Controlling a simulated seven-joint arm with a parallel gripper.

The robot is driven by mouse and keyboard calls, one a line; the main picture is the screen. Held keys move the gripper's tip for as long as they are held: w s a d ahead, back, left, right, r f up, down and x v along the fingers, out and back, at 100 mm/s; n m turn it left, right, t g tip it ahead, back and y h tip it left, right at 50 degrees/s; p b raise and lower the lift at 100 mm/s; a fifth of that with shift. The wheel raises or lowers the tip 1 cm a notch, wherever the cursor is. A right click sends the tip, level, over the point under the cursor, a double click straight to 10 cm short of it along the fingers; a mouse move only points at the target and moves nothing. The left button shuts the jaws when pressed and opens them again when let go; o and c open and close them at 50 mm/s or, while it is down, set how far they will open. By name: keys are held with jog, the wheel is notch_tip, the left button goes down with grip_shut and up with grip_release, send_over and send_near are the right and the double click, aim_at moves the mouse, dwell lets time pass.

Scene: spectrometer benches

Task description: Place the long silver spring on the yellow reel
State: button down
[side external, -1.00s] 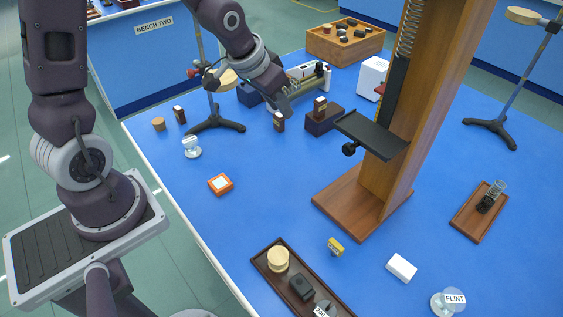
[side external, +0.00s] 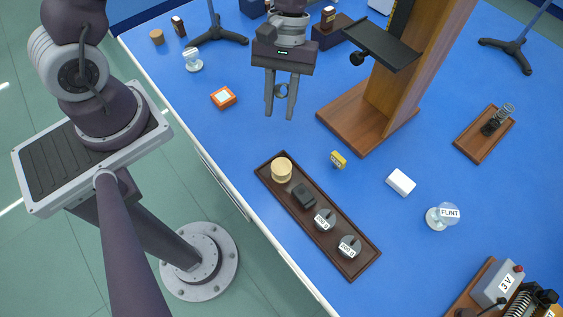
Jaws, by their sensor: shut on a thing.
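My gripper (side external: 280,112) hangs above the blue bench, left of the wooden stand. Its fingers point down and are shut on a small grey ring-like thing (side external: 282,91). This may be a silver spring seen end-on, but it is too small to tell. A pale yellow round reel-like piece (side external: 281,169) sits at the far end of the dark wooden tray (side external: 318,214), below the gripper in the picture. A small yellow labelled piece (side external: 338,160) lies on the bench right of the tray. A coiled silver spring (side external: 506,111) stands on a brown board (side external: 470,146) at the right.
The tall wooden stand (side external: 376,115) with its black shelf (side external: 383,46) rises right of my gripper. The tray also holds a black block (side external: 303,195) and labelled weights (side external: 348,247). A white block (side external: 400,182) and FLINT piece (side external: 441,216) lie at right. An orange-white box (side external: 223,97) is at left.

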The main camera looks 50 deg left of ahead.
jog(key=s+d+r+n+g+h, duration=0.1)
jog(key=s+d+n+g+h, duration=0.15)
jog(key=s+d+h, duration=0.2)
notch_tip(320, 180, up, 6)
jog(key=n+t+h, duration=0.1)
jog(key=n+h, duration=0.3)
jog(key=h, duration=0.1)
send_over(281, 170)
jog(key=d, duration=0.2)
jog(key=shift+m, duration=0.25)
jog(key=f, duration=0.9)
jog(key=shift+s+f, duration=0.2)
jog(key=shift+f, duration=0.1)
jog(key=c, duration=1.1)
grip_release()
